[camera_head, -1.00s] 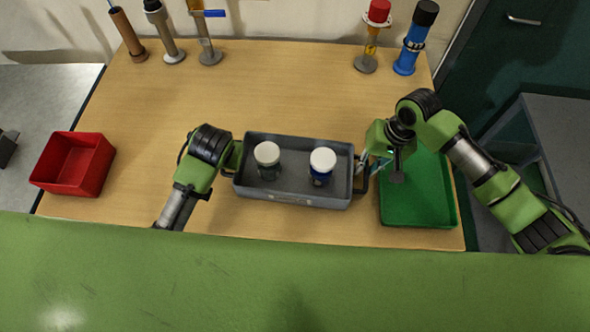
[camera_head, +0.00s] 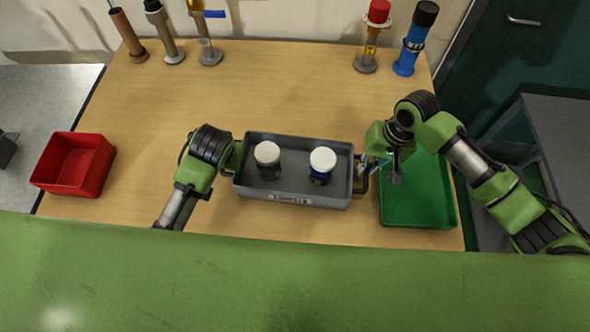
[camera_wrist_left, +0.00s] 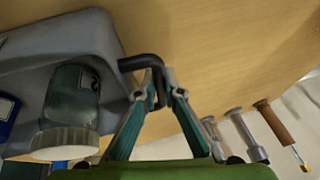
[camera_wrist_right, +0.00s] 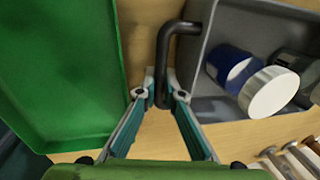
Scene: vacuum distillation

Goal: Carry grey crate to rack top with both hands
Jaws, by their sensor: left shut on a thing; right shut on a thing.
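The grey crate (camera_head: 293,200) is at the middle of the table in the head view, with two white-capped jars inside, a dark one (camera_head: 268,160) and a blue one (camera_head: 321,166). My left gripper (camera_wrist_left: 158,90) is shut on the black handle (camera_wrist_left: 140,62) at the crate's left end. My right gripper (camera_wrist_right: 160,92) is shut on the black handle (camera_wrist_right: 166,50) at its right end. In the head view the left fingers are mostly hidden by my wrist. I cannot tell whether the crate touches the table. The rack top cannot be made out for certain.
A green tray (camera_head: 425,218) lies right of the crate, under my right wrist. A red bin (camera_head: 75,165) stands at the left edge. Several upright cylinders, including a blue one (camera_head: 415,40), line the back. The table (camera_head: 290,90) behind the crate is clear. A grey surface (camera_head: 560,125) stands at right.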

